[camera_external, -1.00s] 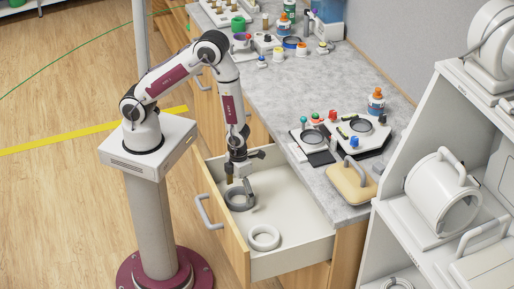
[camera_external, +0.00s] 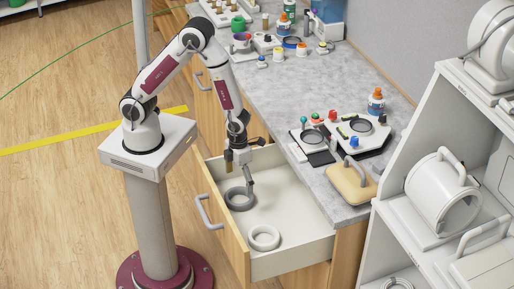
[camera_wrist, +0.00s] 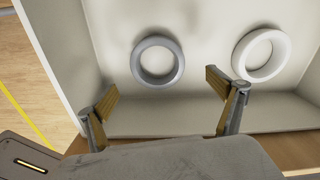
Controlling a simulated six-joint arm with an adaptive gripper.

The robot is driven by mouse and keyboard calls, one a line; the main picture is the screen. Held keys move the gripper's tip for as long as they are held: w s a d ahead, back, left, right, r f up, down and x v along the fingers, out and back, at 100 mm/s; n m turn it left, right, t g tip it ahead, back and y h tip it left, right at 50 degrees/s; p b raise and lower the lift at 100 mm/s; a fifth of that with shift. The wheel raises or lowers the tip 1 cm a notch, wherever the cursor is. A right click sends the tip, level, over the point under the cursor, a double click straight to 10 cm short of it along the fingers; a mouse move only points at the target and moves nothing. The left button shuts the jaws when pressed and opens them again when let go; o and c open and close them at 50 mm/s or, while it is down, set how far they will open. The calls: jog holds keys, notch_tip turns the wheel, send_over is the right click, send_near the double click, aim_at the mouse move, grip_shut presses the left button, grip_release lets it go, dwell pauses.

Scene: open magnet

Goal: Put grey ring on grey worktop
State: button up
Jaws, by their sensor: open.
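The grey ring (camera_external: 239,199) lies flat in the open drawer, towards its far left part. It also shows in the wrist view (camera_wrist: 158,60), whole and uncovered. My gripper (camera_external: 239,178) is over the drawer, just above the grey ring and apart from it. In the wrist view my gripper's two fingers (camera_wrist: 160,105) are spread wide with nothing between them, and the ring appears beyond them. The grey worktop (camera_external: 285,95) is the speckled counter behind and above the drawer.
A white ring (camera_external: 264,238) lies in the same drawer (camera_external: 290,252), near the grey one. The worktop edge holds a tan handled block (camera_external: 351,182) and dark trays (camera_external: 361,130) with small parts. Bottles and jars crowd its far end. The worktop's middle is clear.

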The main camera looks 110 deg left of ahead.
dwell(0.4)
notch_tip(320, 180, up, 11)
jog(key=d+n+t, duration=0.1)
jog(key=n, duration=0.5)
jog(key=s+d+r+n+t, duration=0.2)
jog(key=s+r+n, duration=0.5)
jog(key=r+n, duration=0.2)
jog(key=s+d+r+n+t, duration=0.1)
jog(key=s+r+n+t, duration=0.1)
jog(key=s+r+n, duration=0.6)
jog(key=shift+s+d+r+n+t, duration=0.15)
jog(key=shift+d+r+n+t, duration=0.2)
jog(key=shift+r+n, duration=1.3)
jog(key=shift+o, duration=0.6)
jog(key=shift+r+m, duration=0.55)
